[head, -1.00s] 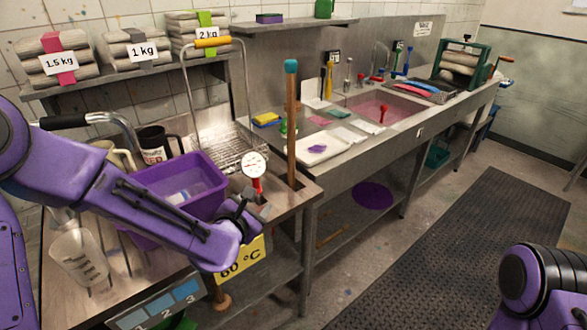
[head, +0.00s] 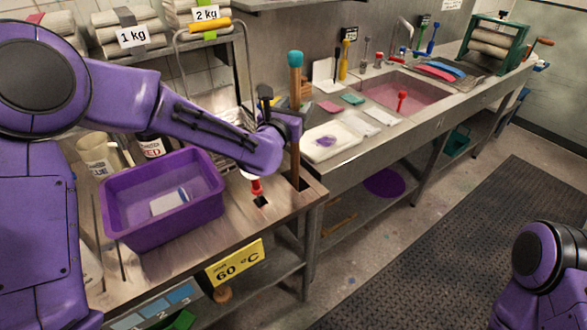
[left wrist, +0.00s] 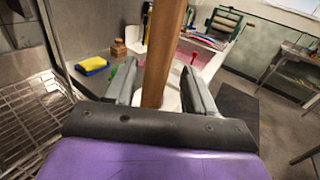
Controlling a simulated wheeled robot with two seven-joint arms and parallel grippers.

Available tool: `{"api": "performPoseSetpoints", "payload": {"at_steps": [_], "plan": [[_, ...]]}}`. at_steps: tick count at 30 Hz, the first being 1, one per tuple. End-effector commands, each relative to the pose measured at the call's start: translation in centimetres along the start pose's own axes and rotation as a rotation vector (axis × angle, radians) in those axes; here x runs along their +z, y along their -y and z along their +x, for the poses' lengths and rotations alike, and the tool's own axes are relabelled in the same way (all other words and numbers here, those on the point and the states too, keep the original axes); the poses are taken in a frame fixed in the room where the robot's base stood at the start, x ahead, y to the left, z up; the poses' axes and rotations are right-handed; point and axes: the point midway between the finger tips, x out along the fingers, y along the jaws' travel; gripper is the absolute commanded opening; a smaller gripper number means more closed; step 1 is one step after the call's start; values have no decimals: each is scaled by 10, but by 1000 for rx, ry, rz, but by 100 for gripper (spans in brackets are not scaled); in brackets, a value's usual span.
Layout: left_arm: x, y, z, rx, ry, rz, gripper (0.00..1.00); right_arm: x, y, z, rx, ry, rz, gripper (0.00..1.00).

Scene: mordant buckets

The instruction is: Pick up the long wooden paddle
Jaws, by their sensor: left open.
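The long wooden paddle (head: 295,155) stands upright at the right end of the steel table, with a teal top end (head: 295,59) and its lower end down in a dark slot. My left gripper (head: 284,101) is open at the upper part of its shaft. In the left wrist view the brown shaft (left wrist: 164,50) shows between the two open fingers of the left gripper (left wrist: 161,84); whether either finger touches it I cannot tell. The gripper hides part of the shaft in the head view. My right arm shows at the lower right, its gripper out of view.
A purple tub (head: 165,232) with a pale item inside stands left of the paddle. A red-tipped thing (head: 256,186) is close to its foot. A wire rack (left wrist: 35,115) is left of the gripper. The sink counter (head: 350,150) runs behind and right.

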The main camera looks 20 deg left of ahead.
Motion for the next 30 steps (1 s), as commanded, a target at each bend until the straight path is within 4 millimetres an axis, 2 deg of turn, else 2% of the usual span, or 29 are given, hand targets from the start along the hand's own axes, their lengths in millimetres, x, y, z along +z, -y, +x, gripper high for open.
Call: {"api": "performPoseSetpoints", "payload": {"at_steps": [3,10,15,25,30], "plan": [[1,-2,14,3,-1,1,54,-3,-1,-7,0,0,0,44],[-1,-2,16,2,-1,0,54,-2,0,-6,0,0,0,44],[-1,-2,16,3,0,0,2,-2,0,-6,0,0,0,44],[3,-3,16,6,3,-1,2,-2,0,-5,0,0,0,44],[22,-3,16,6,6,-4,2,0,0,-1,0,0,0,44]]}}
